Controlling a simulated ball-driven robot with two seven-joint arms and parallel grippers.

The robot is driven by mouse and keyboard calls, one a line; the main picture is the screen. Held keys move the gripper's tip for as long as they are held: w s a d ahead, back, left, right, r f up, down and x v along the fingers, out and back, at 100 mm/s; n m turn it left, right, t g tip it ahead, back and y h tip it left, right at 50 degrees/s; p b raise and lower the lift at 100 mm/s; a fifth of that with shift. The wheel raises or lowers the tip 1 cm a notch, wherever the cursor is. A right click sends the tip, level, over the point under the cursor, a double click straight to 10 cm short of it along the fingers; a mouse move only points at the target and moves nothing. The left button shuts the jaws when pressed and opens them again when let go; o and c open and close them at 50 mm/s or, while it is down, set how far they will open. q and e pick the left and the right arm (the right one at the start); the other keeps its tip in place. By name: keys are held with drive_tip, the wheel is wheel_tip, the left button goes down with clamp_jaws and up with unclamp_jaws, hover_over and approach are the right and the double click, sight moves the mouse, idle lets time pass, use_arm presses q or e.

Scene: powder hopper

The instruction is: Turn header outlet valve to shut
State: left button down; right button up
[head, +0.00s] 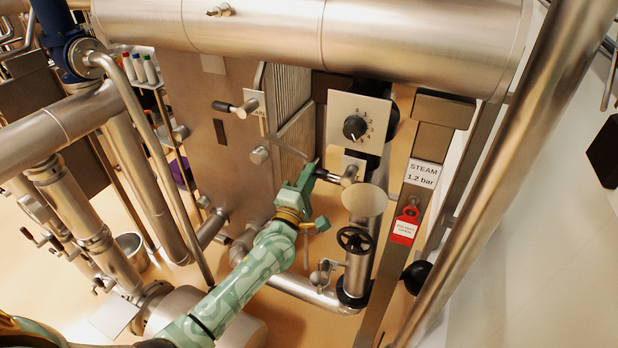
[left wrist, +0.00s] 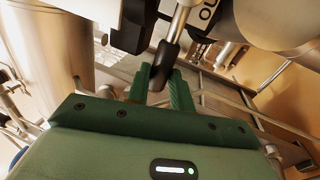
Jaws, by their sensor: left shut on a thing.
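The header outlet valve (head: 349,177) is a small steel valve below the dial panel. Its lever points left in the head view and ends in a black grip. My left gripper (head: 312,172) reaches up to the lever's end. Its green fingers (left wrist: 161,80) stand on either side of the grip's tip and are shut on it. The fingers partly hide the tip in the head view. My right gripper is not in view.
A dial panel (head: 358,120) sits above the valve. A second black-handled lever (head: 228,107) is to the left. A black handwheel (head: 355,239) is below, and a red tag (head: 405,226) hangs on the post at the right. A large steel pipe (head: 330,35) crosses the top.

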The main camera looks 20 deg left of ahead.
use_arm(q)
drive_tip(key=shift+s+d+f, duration=0.1)
drive_tip(key=shift+s+f, duration=0.1)
drive_tip(key=shift+f, duration=0.55)
drive_tip(key=c, duration=1.3)
unclamp_jaws()
drive_tip(key=shift+w, duration=0.1)
drive_tip(key=shift+o, duration=0.2)
drive_tip(key=shift+r, duration=0.15)
drive_tip(key=b+v, duration=0.2)
drive_tip(key=v, duration=1.4)
drive_tip(key=shift+s+r, duration=0.25)
drive_tip(key=shift+d, duration=0.1)
